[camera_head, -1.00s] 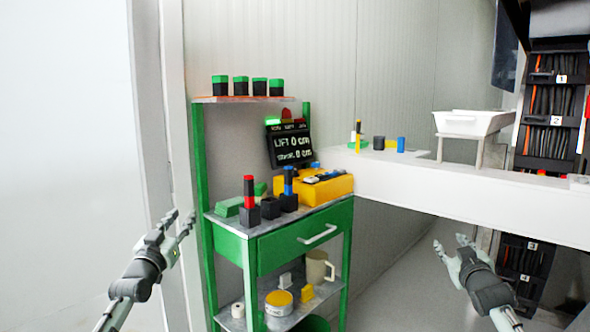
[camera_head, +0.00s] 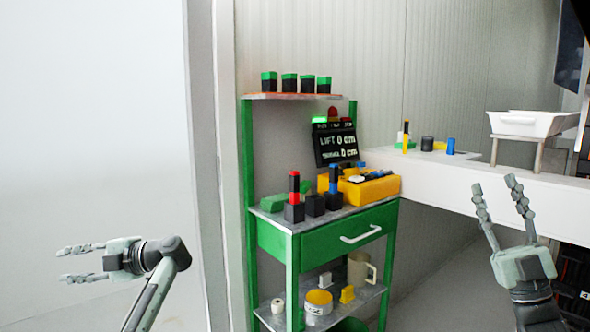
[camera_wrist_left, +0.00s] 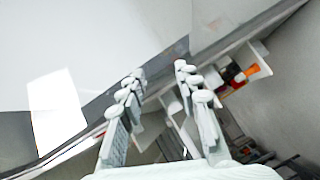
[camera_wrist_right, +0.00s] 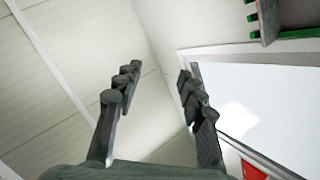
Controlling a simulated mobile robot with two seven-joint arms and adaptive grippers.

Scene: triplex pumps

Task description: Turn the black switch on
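A yellow box (camera_head: 385,187) with small dark parts on top sits on the right of the green workbench; I cannot tell which part is the black switch. Behind it, a tilted black display (camera_head: 335,146) reads LIFT 0 cm, with a green light (camera_head: 319,120) and a red dome (camera_head: 332,112) above. My left gripper (camera_head: 68,264) is open and empty, left of the bench, fingers pointing left. My right gripper (camera_head: 495,187) is open and empty, right of the box, fingers pointing up. Both wrist views show spread fingers with nothing between them.
The green workbench (camera_head: 325,242) has a drawer and a lower shelf with a mug (camera_head: 359,270). Black blocks with red and blue posts (camera_head: 295,190) stand left of the box. A white counter (camera_head: 450,185) extends right, bearing a white tray (camera_head: 530,123). Floor space before the bench is open.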

